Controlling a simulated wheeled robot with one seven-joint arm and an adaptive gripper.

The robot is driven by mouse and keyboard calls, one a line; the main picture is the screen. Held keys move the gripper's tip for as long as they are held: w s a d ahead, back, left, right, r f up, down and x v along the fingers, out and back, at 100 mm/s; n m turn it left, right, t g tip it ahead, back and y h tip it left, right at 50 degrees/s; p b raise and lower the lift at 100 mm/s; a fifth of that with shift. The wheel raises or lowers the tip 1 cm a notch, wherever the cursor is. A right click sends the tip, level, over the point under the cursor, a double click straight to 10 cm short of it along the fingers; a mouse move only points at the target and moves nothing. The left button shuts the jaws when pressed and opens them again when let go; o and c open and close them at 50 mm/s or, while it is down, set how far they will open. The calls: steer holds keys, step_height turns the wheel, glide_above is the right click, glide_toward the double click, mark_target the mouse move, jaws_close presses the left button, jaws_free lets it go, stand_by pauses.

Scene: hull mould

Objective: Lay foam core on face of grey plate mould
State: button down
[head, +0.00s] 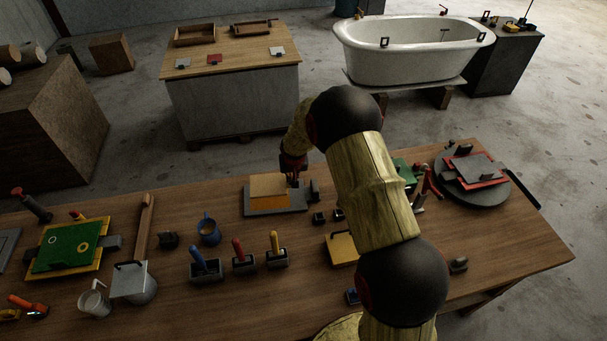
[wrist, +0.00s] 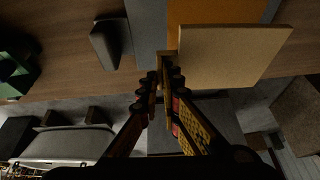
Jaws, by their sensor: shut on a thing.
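The foam core (head: 270,185) is a tan flat block at the grey plate mould (head: 262,211), near the middle of the bench. In the wrist view the foam core (wrist: 228,55) overlaps an orange face (wrist: 212,12) beside the bare grey part of the plate (wrist: 147,24). My gripper (wrist: 162,72) is shut on the near left edge of the foam core. The core's outline is slightly turned against the orange face. I cannot tell whether it touches the face or hangs just above it. In the head view my gripper (head: 293,172) is partly hidden by my arm.
A dark block (head: 314,189) stands at the plate's right end. Several handled tools in holders (head: 243,258) and a blue mug (head: 208,231) stand nearer. A turntable (head: 498,194) with a red-edged plate is at the right. Bare wood lies left of the plate.

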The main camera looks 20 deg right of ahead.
steer(key=shift+f+b, duration=0.95)
steer(key=shift+f, duration=1)
steer(key=shift+f+b, duration=0.8)
steer(key=shift+f, duration=0.05)
steer(key=shift+f+b, duration=0.5)
steer(key=shift+b, duration=0.1)
steer(key=c, duration=1.9)
jaws_free()
steer(key=shift+o, duration=1.1)
steer(key=o, duration=0.3)
steer(key=shift+r, duration=0.2)
